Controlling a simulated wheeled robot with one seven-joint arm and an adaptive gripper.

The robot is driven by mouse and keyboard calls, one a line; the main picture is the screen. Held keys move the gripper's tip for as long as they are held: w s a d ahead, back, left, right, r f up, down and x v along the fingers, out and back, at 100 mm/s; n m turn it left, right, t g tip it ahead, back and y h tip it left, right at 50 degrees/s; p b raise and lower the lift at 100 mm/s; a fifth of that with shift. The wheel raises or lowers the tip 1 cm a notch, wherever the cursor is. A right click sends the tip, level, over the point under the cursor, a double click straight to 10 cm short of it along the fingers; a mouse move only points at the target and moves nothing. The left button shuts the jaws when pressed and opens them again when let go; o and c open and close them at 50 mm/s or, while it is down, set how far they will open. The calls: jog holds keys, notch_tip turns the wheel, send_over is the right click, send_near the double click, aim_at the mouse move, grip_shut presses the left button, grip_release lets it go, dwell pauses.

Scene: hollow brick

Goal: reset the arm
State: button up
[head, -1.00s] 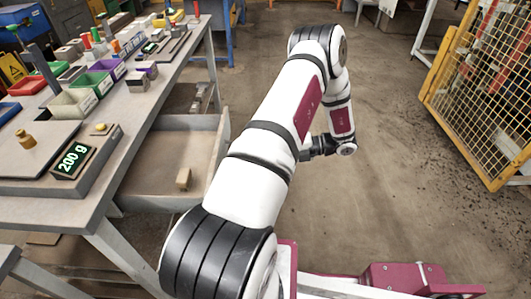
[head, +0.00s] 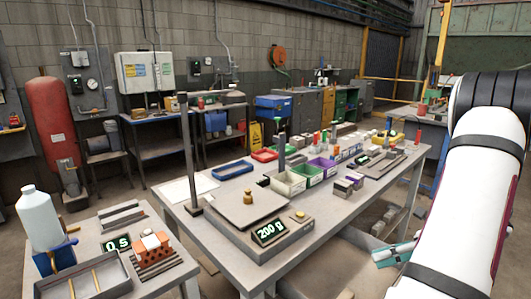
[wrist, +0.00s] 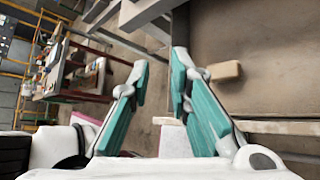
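My white arm (head: 478,190) runs up the right side of the head view. My gripper (head: 392,255) shows as teal fingers at the arm's left edge, beside the main bench. In the wrist view my gripper (wrist: 160,72) has its two teal fingers spread, with nothing between them. A small tan block (wrist: 225,72) lies in the drawer, right of the fingers and apart from them.
The main bench (head: 225,235) holds a scale reading 200 g with a brass weight (head: 247,197), and several coloured bins. Its open drawer (head: 335,275) juts out near my gripper. A side table at left holds an orange hollow brick (head: 152,245) and a white bottle (head: 40,218).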

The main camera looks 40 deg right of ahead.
jog(key=w+a+r+n+g+h+p, duration=0.1)
jog(key=w+a+r+n+g, duration=0.3)
jog(key=a+r+n, duration=0.5)
jog(key=w+a+r+n+g+p, duration=0.1)
jog(key=w+a+r+n+g, duration=0.25)
jog(key=a+n, duration=0.55)
jog(key=s+a+r+n+t+h+p, duration=0.1)
jog(key=s+a+r+n+h, duration=0.2)
jog(key=a+n, duration=0.6)
jog(key=s+a+r+n+t+h+p, duration=0.1)
jog(key=s+a+r+n+h, duration=0.3)
jog(key=a+n, duration=0.5)
notch_tip(320, 180, up, 2)
jog(key=shift+s+n+t+p, duration=0.35)
jog(key=shift+s+n+p, duration=0.45)
jog(key=shift+n, duration=0.3)
